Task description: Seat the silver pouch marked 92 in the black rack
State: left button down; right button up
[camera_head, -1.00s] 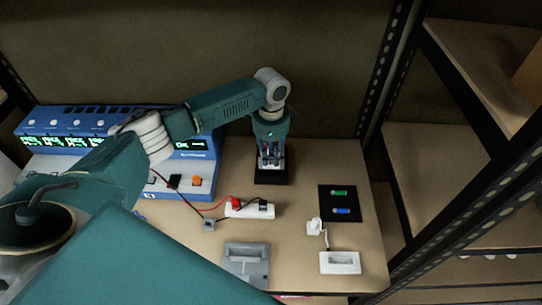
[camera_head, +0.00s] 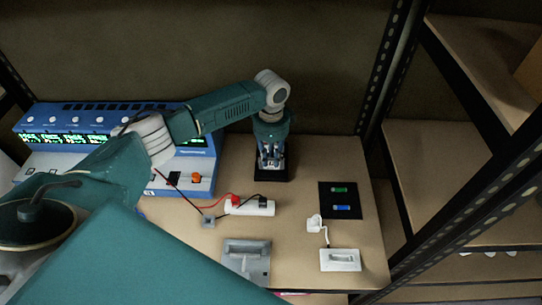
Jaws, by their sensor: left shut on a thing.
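My left gripper (camera_head: 270,160) points straight down at the back middle of the table, over the black rack (camera_head: 282,175). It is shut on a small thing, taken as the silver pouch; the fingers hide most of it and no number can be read. The fingertips are at or just above the rack, and I cannot tell whether the pouch touches it. The rack's dark front and sides show around the fingers. My right gripper is not in view.
A blue instrument (camera_head: 110,118) with green displays stands at the back left. A white block (camera_head: 249,206) with red and black leads lies in front of the rack. A black mat (camera_head: 349,203) holds a green and a blue cell. A grey fixture (camera_head: 246,258) and white holder (camera_head: 340,260) sit at the front.

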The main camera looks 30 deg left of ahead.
aim_at(271, 159)
pick_arm(q)
jog(key=shift+f, duration=0.75)
jog(key=c, duration=1.5)
grip_release()
jog(key=shift+r, duration=0.1)
notch_tip(271, 159, up, 12)
jog(key=shift+f, duration=0.1)
